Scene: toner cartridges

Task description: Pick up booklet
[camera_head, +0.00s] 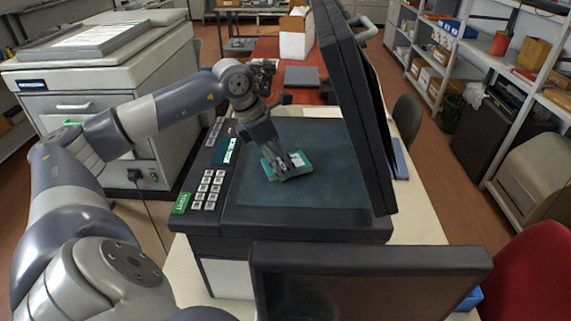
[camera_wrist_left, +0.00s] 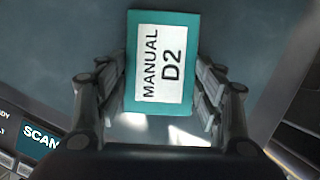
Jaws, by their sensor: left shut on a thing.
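The booklet (camera_head: 300,159) is teal with a white label and lies at the scanner's glass. In the left wrist view the booklet (camera_wrist_left: 162,62) reads "MANUAL D2" and sits between the two fingers. My left gripper (camera_head: 284,165) reaches down from above and is shut on the booklet; in the left wrist view its fingers (camera_wrist_left: 162,95) press on both sides. I cannot tell whether the booklet touches the glass (camera_head: 330,190). My right gripper does not show in either view.
The scanner's lid (camera_head: 355,100) stands open at the right of the glass. Its button panel (camera_head: 208,185) is on the left. A dark monitor (camera_head: 370,258) stands in front. A grey cabinet (camera_head: 110,90) is at the left, and a red chair (camera_head: 535,275) at the right.

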